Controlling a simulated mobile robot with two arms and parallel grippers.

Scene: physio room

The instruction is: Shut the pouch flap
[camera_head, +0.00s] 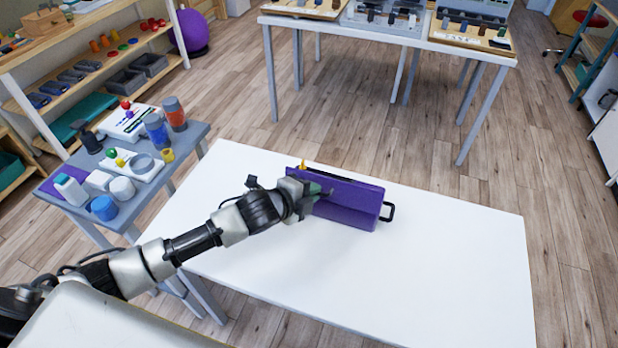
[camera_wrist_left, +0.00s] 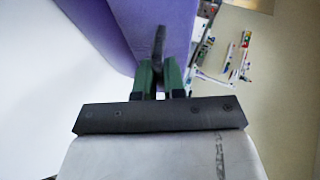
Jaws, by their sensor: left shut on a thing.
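The purple pouch (camera_head: 350,204) lies on the white table, with a long panel along its upper side; I cannot tell how far its flap stands open. A black loop handle (camera_head: 388,211) sticks out at its right end. My left gripper (camera_head: 318,191) reaches in from the left to the pouch's left part. In the left wrist view, its green fingers (camera_wrist_left: 159,72) are closed on a dark, narrow tab (camera_wrist_left: 159,42) against the purple surface (camera_wrist_left: 181,28). The gripper hides part of the pouch's left end. My right gripper is not in view.
A grey side table (camera_head: 188,140) with cups and jars stands left; another white table (camera_head: 400,36) with trays stands behind.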

